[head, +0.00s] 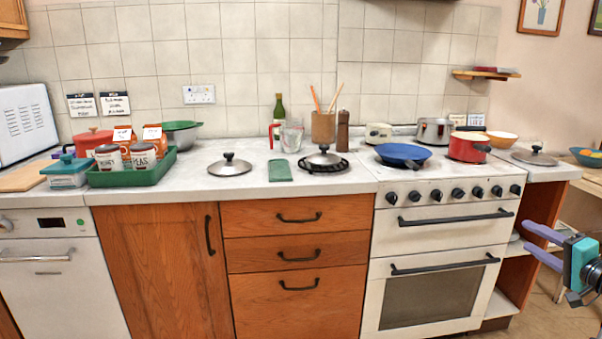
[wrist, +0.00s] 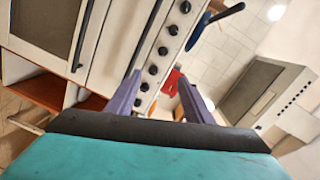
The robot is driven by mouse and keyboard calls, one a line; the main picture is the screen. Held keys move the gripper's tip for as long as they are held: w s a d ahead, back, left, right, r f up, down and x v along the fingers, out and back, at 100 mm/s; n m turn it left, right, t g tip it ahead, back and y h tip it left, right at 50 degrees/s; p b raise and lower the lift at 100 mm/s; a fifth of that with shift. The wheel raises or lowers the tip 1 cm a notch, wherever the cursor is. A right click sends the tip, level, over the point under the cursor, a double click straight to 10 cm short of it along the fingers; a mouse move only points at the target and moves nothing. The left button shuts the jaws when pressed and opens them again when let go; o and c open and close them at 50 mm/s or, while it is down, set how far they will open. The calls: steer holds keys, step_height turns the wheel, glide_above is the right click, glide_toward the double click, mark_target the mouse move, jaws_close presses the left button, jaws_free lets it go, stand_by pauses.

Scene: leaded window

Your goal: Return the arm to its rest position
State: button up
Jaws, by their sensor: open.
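My gripper (head: 543,246) is at the right edge of the head view, in front of the open shelves beside the cooker. Its two purple fingers point left and are spread apart with nothing between them. In the wrist view my gripper (wrist: 158,98) also shows open and empty, with the cooker front and its knobs beyond the fingers. The picture there is tilted. The rest of my arm is mostly outside the head view.
The white cooker (head: 440,232) carries a blue pan (head: 402,154) and a red pot (head: 468,147). The worktop (head: 330,185) holds a green tray (head: 130,177) with jars, a glass jug (head: 291,138) and loose lids. Open shelves (head: 512,262) stand near my gripper. Floor shows at lower right.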

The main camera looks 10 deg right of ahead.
steer(key=w+a+f+n+g+y+p, duration=0.1)
steer(key=w+a+f+g+y+p, duration=0.25)
steer(key=w+a, duration=0.65)
steer(key=w+a+f+n+y+p, duration=0.25)
steer(key=w+a+f+p, duration=0.35)
steer(key=a, duration=0.8)
steer(key=s+a+f+n+g+y+p, duration=0.1)
steer(key=a+f+g+y+p, duration=0.15)
steer(key=a+f, duration=0.7)
steer(key=a+f+n+g+y+p, duration=0.1)
steer(key=a+f+g+p, duration=0.15)
steer(key=a+f, duration=0.75)
steer(key=s+a+f+n+g+h+p, duration=0.1)
steer(key=s+a+f+n+g+p, duration=0.1)
steer(key=s+a+f+g, duration=0.6)
steer(key=s+a+f+n+g+h+p, duration=0.1)
steer(key=s+a+f+n+p, duration=0.25)
steer(key=s+a, duration=0.8)
steer(key=s+f+n+g+h+p, duration=0.15)
steer(key=s+f+g+h, duration=0.3)
steer(key=s, duration=0.85)
steer(key=s+d+f+n+h, duration=0.2)
steer(key=s+d, duration=0.3)
steer(key=d, duration=0.4)
steer(key=shift+h, duration=0.6)
